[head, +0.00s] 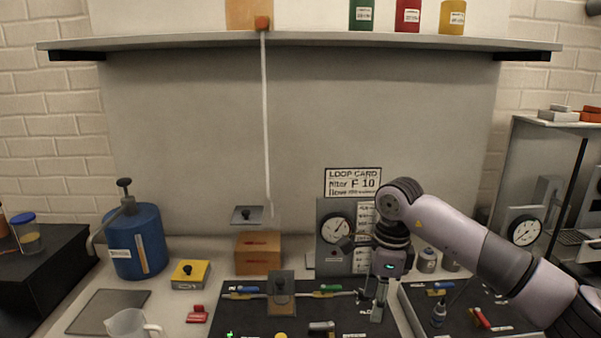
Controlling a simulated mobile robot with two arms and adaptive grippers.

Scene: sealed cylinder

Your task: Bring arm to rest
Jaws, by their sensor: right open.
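My right arm comes in from the right edge in the head view. My right gripper (373,308) points down at the right side of a dark panel (240,317). Its fingers look apart, with nothing clearly between them. I cannot tell whether the fingertips touch the panel. The gripper stands in front of a grey gauge box (330,226) and partly hides it. My left gripper is not in view.
A second dark tray (462,323) with small tools lies under my right forearm. A shelf (300,39) spans above.

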